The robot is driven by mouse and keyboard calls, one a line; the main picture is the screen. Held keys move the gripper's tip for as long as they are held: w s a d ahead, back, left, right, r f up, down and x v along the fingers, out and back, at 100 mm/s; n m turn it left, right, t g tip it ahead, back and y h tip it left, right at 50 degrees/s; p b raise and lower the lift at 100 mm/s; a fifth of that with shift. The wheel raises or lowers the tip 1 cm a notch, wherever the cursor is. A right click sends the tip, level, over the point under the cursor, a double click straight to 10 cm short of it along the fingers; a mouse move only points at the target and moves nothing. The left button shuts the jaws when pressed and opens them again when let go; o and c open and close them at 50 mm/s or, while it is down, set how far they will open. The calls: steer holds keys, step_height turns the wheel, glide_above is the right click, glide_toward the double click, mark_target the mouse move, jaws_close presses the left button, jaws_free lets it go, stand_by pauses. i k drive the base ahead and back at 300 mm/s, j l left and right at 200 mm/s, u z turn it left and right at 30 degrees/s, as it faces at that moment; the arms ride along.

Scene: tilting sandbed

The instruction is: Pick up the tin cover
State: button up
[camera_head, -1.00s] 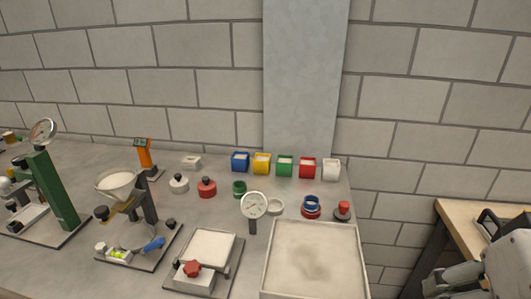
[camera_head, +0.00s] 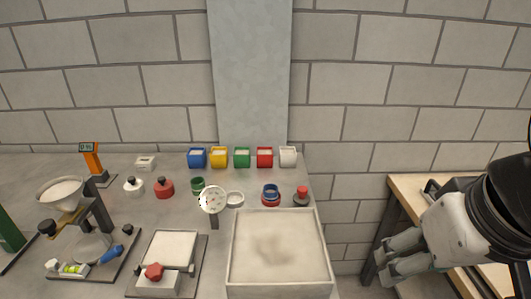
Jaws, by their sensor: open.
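No single piece is plainly the tin cover. Two round lid-like pieces with dark knobs lie on the grey bench at left: a white one (camera_head: 133,184) and a red one (camera_head: 163,188). Small round tins stand to their right: a green one (camera_head: 198,185), a pale low ring (camera_head: 235,199) and a blue-and-red one (camera_head: 271,194). A red-knobbed piece (camera_head: 301,196) stands beside the last. My gripper (camera_head: 382,267) is at the lower right, open and apart from all of these, in front of the wooden table.
A sand-filled tray (camera_head: 322,250) fills the bench's front right. Coloured bins, such as the blue one (camera_head: 197,158), line the back. A dial gauge (camera_head: 212,200) stands between the tins and tray. A funnel stand (camera_head: 95,212) is at left. A gap separates the bench from the wooden table (camera_head: 410,188).

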mark_target(164, 188)
steer(key=j, duration=0.8)
steer(key=i+j, duration=0.1)
steer(key=j, duration=0.65)
steer(key=i+j, duration=0.1)
steer(key=j, duration=0.7)
steer(key=i+j, duration=0.2)
steer(key=i, duration=0.15)
